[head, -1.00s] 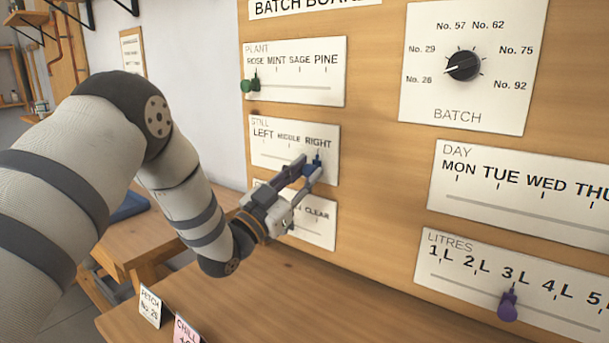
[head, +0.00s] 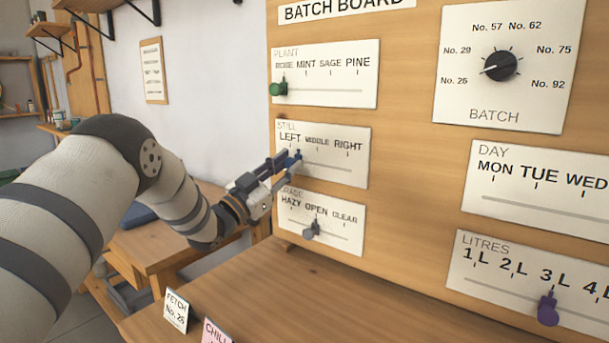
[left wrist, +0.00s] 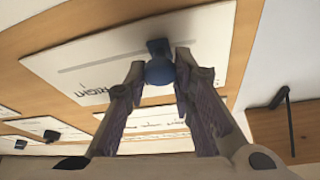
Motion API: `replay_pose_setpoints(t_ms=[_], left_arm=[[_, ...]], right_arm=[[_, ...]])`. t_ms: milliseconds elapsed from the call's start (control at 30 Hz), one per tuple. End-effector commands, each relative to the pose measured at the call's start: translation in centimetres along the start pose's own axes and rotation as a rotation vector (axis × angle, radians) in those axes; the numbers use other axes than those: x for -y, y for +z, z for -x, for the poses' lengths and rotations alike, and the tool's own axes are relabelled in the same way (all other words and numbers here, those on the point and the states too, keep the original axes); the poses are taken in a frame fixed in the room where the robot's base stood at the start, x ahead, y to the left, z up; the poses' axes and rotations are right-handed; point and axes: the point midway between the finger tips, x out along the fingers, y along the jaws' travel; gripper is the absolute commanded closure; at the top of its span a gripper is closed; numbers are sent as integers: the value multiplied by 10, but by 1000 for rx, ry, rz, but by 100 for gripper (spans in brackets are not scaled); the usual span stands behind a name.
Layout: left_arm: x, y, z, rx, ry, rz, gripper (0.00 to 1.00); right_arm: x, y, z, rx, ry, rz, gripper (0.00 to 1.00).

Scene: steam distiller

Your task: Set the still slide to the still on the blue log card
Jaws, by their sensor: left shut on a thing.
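The still slide is a blue knob (head: 297,157) on the white STILL plate (head: 350,176), marked LEFT, MIDDLE and RIGHT. The knob sits under the left part of the scale, near the LEFT mark; its exact alignment is partly hidden by my fingers. My left gripper (head: 288,162) reaches from the left and is shut on the knob. The left wrist view shows the round blue knob (left wrist: 160,71) between the fingertips. I cannot make out a blue log card. My right gripper is not in view.
Above is the PLANT plate with a green knob (head: 278,89); below is a plate with a grey knob (head: 312,229). The BATCH dial (head: 500,66) and LITRES purple knob (head: 547,308) are right. A white FETCH card (head: 176,310) and pink CHILL card (head: 216,334) stand on the worktop.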

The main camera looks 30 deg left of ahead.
Motion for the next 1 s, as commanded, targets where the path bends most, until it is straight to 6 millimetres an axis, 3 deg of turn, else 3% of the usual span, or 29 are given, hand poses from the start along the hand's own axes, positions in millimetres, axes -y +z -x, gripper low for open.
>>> replay_pose_setpoints(t_ms=[233, 667, 700, 767, 1000], left_arm=[[25, 9, 4, 5, 0, 1, 100], [30, 8, 4, 4, -5, 1, 100], [30, 8, 4, 4, -5, 0, 68], [30, 8, 4, 3, -4, 0, 56], [29, 8, 3, 2, -1, 1, 56]], right_arm=[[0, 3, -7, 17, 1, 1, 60], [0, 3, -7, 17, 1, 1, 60], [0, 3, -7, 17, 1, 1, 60], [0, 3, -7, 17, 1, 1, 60], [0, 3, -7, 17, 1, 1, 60]])
